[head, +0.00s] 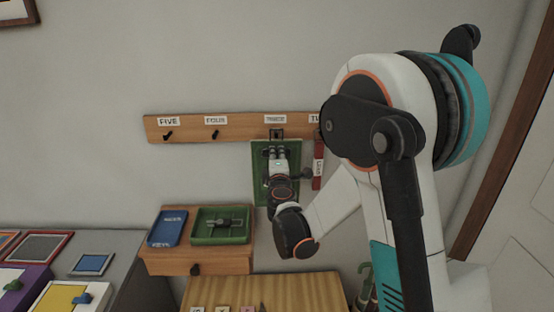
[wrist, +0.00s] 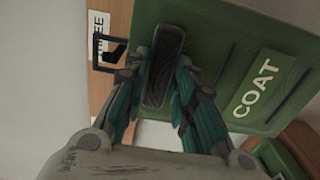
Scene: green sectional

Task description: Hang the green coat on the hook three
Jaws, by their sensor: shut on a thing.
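The green coat (head: 260,188) is a flat upright panel in front of the wall below the wooden rail (head: 190,128). Its COAT label (wrist: 253,87) shows in the wrist view. My gripper (head: 276,157) is shut on the coat's black handle (wrist: 163,65), with a teal finger on each side. A black square loop (wrist: 108,52) at the coat's top edge lies at hook three (wrist: 116,54), under the THREE label (head: 275,119). The hook's dark tip shows within the loop's outline. I cannot tell whether the loop rests on the hook.
A red labelled item (head: 318,170) hangs close to the coat's right. Hooks four (head: 215,135) and five (head: 168,135) are bare. Below left, a small wooden shelf (head: 200,265) holds a blue tray (head: 167,228) and a green tray (head: 220,239). My arm hides the rail's right end.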

